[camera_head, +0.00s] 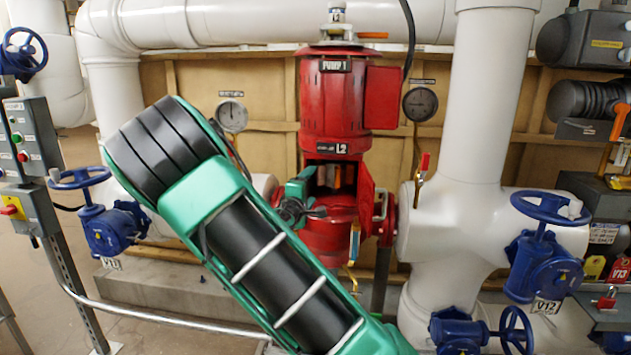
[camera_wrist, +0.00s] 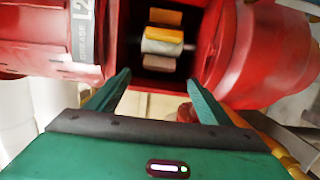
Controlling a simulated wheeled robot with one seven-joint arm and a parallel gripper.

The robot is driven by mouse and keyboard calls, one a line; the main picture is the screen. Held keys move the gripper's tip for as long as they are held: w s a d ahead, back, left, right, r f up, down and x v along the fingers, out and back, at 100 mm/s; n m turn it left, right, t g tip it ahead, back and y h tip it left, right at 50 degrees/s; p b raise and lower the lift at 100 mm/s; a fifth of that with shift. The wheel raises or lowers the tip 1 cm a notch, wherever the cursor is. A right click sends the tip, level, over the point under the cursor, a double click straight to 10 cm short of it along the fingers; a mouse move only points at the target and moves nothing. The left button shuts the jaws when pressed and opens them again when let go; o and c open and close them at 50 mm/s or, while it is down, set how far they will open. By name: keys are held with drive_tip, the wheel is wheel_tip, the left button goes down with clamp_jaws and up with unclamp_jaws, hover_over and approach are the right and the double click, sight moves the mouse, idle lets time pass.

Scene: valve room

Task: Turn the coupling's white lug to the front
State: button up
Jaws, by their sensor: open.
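The red pump (camera_head: 336,100) has an open window in its lower housing, with the coupling (camera_head: 345,178) inside; my gripper partly covers it. In the wrist view, the coupling shows in the dark red-framed opening as a row of blocks. A white lug (camera_wrist: 160,47) sits beside a yellow-orange block (camera_wrist: 165,33). A brown block (camera_wrist: 165,17) lies above them and a pinkish-brown block (camera_wrist: 158,63) below. My gripper (camera_wrist: 158,82) is open and empty. Its two green fingers are apart at the opening's near edge, and the blocks appear between and beyond their tips.
A red door flap (camera_head: 366,190) stands open at the window's right. A red-handled valve (camera_head: 422,178) and white pipe (camera_head: 455,225) are to the right. Round gauges (camera_head: 232,116) hang behind. Blue handwheel valves (camera_head: 545,250) flank the pump. A grey control box (camera_head: 30,140) stands left.

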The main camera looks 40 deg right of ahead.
sight(318, 177)
drive_tip(key=x, duration=0.8)
drive_tip(key=shift+w+d, duration=0.15)
drive_tip(key=shift+d, duration=0.1)
